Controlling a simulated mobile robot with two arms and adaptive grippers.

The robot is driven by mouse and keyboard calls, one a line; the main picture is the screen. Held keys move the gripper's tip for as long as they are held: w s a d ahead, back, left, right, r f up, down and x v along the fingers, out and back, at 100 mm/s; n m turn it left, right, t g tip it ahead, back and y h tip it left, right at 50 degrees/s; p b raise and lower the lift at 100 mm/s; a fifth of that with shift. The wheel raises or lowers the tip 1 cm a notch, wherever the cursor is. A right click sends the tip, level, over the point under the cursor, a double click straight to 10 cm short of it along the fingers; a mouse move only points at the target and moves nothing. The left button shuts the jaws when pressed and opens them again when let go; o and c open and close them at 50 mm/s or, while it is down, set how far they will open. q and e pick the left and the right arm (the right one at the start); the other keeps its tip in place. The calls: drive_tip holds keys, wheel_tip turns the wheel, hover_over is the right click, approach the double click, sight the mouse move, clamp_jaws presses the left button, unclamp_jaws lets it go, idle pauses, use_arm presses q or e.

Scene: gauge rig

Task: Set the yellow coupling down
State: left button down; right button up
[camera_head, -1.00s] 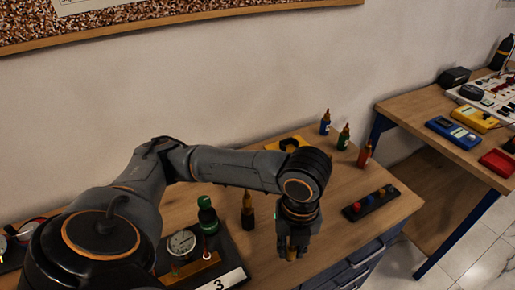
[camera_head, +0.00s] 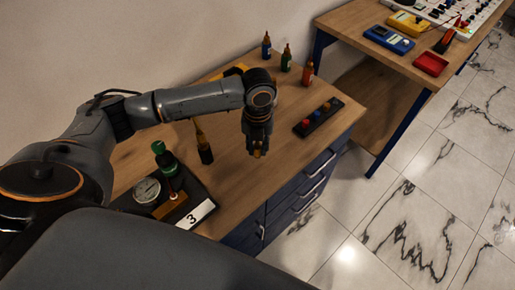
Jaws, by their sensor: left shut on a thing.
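My left gripper (camera_head: 257,146) points down over the right part of the wooden bench (camera_head: 222,187), near its front edge. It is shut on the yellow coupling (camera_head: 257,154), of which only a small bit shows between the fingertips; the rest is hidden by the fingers. I cannot tell whether the coupling touches the bench top. My right gripper is not in view.
A black strip with coloured knobs (camera_head: 319,117) lies right of the gripper. Several small bottles (camera_head: 287,60) stand behind. A yellow piece (camera_head: 234,71) is partly hidden by my arm.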

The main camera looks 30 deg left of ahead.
use_arm(q)
drive_tip(key=shift+w+a+f, duration=0.15)
drive_tip(key=shift+w+f, duration=0.3)
drive_tip(key=shift+f, duration=0.1)
wheel_tip(320, 180, down, 2)
drive_tip(key=shift+f+p, duration=0.1)
drive_tip(key=shift+p, duration=0.6)
drive_tip(key=shift+f, duration=0.45)
drive_tip(key=shift+f, duration=0.15)
drive_tip(key=c, duration=1.2)
unclamp_jaws()
